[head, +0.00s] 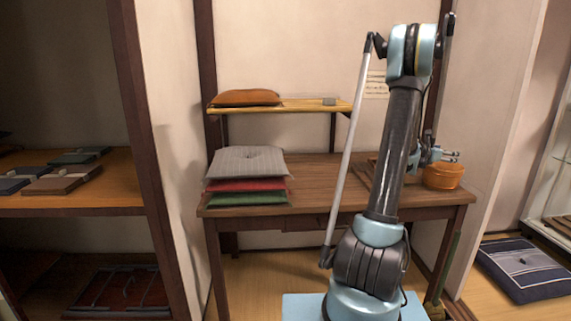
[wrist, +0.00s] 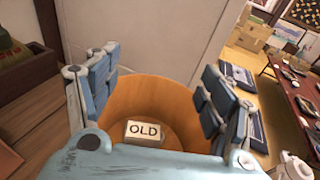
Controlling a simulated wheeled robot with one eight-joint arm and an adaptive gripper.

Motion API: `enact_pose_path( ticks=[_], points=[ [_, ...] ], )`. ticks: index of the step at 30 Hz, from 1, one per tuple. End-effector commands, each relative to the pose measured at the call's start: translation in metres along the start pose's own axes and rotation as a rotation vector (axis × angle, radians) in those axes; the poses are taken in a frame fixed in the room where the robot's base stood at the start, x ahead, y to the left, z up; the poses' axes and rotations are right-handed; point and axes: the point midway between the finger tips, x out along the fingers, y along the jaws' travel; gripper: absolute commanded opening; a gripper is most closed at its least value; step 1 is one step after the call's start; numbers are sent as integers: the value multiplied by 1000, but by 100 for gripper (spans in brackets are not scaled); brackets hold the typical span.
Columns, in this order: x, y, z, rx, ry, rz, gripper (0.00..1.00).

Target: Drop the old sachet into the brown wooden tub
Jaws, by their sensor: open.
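The brown wooden tub (head: 443,177) stands on the right end of the wooden table in the head view. In the wrist view the tub (wrist: 185,95) is right below my gripper. The sachet (wrist: 144,131), a small pale block marked "OLD", lies inside the tub on its floor. My gripper (wrist: 160,85) is open and empty, its fingers spread on either side over the tub. In the head view my gripper (head: 450,156) is just above the tub's rim. The sachet does not show in the head view.
A stack of cushions (head: 247,176) sits on the left of the table (head: 325,178). A wall panel stands close behind the tub.

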Motion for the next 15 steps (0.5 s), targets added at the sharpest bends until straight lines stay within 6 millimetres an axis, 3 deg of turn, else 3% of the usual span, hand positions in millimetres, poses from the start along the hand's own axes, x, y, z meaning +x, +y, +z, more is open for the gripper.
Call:
enact_pose_path(
  ticks=[5, 15],
  points=[
    [-13, 0, 0, -1, 0, 0, 74],
    [-76, 1, -1, -1, 1, 2, 74]
  ],
)
